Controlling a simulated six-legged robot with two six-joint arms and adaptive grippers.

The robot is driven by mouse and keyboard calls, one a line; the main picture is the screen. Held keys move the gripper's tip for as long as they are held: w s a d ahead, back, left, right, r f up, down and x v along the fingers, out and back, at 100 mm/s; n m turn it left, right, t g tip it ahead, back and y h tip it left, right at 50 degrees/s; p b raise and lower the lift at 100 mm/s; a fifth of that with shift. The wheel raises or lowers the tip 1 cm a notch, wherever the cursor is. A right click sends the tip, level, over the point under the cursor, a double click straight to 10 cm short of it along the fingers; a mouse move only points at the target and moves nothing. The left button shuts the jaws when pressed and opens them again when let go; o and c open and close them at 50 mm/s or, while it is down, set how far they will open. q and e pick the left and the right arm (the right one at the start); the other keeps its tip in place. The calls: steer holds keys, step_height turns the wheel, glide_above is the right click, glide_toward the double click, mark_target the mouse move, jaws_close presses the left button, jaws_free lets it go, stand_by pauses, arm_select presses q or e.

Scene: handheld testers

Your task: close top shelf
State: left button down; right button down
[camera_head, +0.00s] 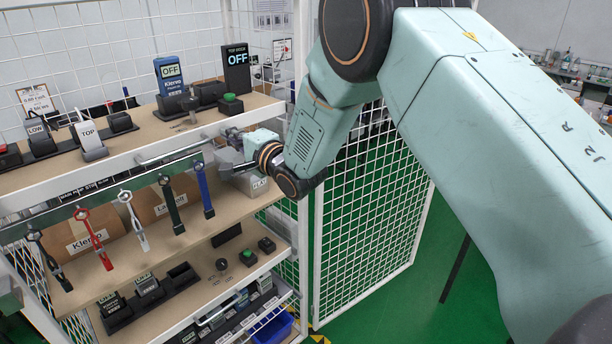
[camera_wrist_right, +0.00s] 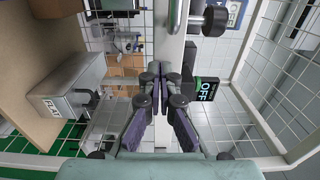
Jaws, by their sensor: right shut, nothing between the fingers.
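The top shelf (camera_head: 130,140) is a wooden board with a white front edge, at the upper left of the head view. It carries handheld testers and stands. A metal bar handle (camera_head: 172,151) is on its front edge. My right gripper (camera_head: 232,147) is at the front edge near the shelf's right end, beside the handle; contact cannot be told. In the right wrist view my right gripper (camera_wrist_right: 158,78) is shut and empty, its fingertips close to the pale shelf edge (camera_wrist_right: 172,40). My left gripper is not in view.
A rail (camera_head: 100,190) with several hanging straps runs below the top shelf. Lower shelves hold boxes and devices. A grey box (camera_head: 250,182) sits below my right gripper. A blue tester (camera_head: 170,76) and a black display (camera_head: 236,68) stand on top. White mesh (camera_head: 375,220) is at right.

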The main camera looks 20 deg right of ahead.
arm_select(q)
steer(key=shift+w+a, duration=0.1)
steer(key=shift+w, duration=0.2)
arm_select(e)
steer(key=shift+w+a, duration=0.1)
steer(key=shift+w, duration=0.05)
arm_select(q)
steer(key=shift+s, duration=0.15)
arm_select(e)
steer(key=shift+f, duration=0.3)
